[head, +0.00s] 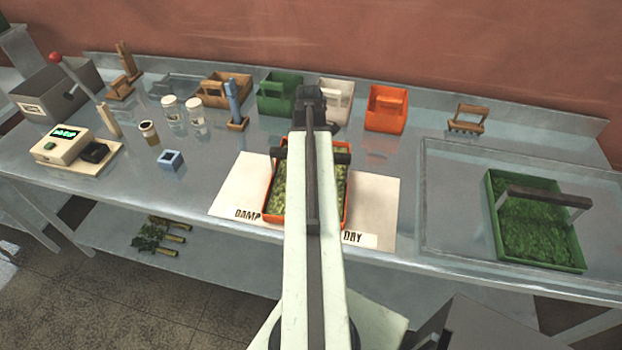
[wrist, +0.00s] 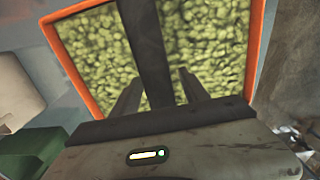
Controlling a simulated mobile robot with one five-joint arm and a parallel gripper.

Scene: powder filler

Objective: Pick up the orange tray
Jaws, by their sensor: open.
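The orange tray (head: 347,190) holds green, lumpy material and stands on a pale mat marked DAMP and DRY, between the two labels. My pale arm hides its middle in the head view. Its dark handle (head: 339,157) crosses above it. The wrist view looks down into the tray, with its orange rim (wrist: 75,68) and the dark handle (wrist: 148,45) running through the middle. My gripper (wrist: 158,86) is open, with one finger each side of the handle in that view. I cannot tell how far the fingers reach down, and no contact shows.
The pale mat (head: 378,200) lies near the bench's front edge. A green tray (head: 580,255) with a handle stands at the right. Behind are a green bin (head: 275,97), a white bin (head: 338,113) and an orange bin (head: 385,122). A scale (head: 62,143) stands at the left.

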